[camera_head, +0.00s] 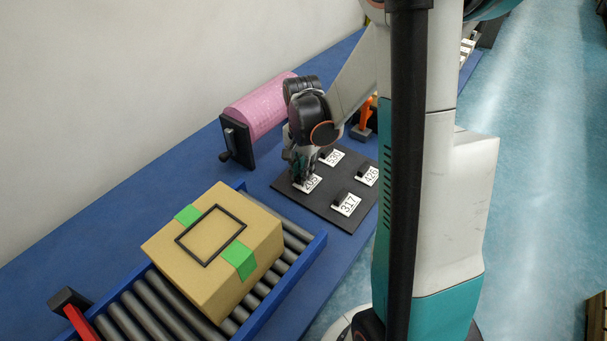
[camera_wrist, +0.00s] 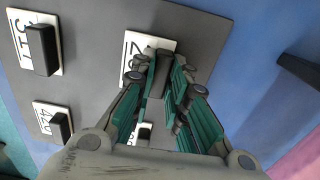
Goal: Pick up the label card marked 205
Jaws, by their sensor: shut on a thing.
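The white label card marked 205 (camera_head: 311,184) lies at the near left of a dark board (camera_head: 318,208) and has a black grip block on top. In the wrist view the card (camera_wrist: 137,45) shows only part of its number, the rest hidden by the block and fingers. My gripper (camera_head: 302,176) is over this card. In the wrist view my gripper's green-sided fingers (camera_wrist: 160,75) are shut on the card's black block. The card looks at or very close to the board; I cannot tell whether it touches.
Label cards 317 (camera_head: 346,206) and 426 (camera_head: 370,177) lie on the board, with another card (camera_head: 334,157) behind my gripper. A taped cardboard box (camera_head: 213,250) sits on a roller conveyor (camera_head: 145,308) at front left. A pink roll (camera_head: 262,104) stands behind on the blue table.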

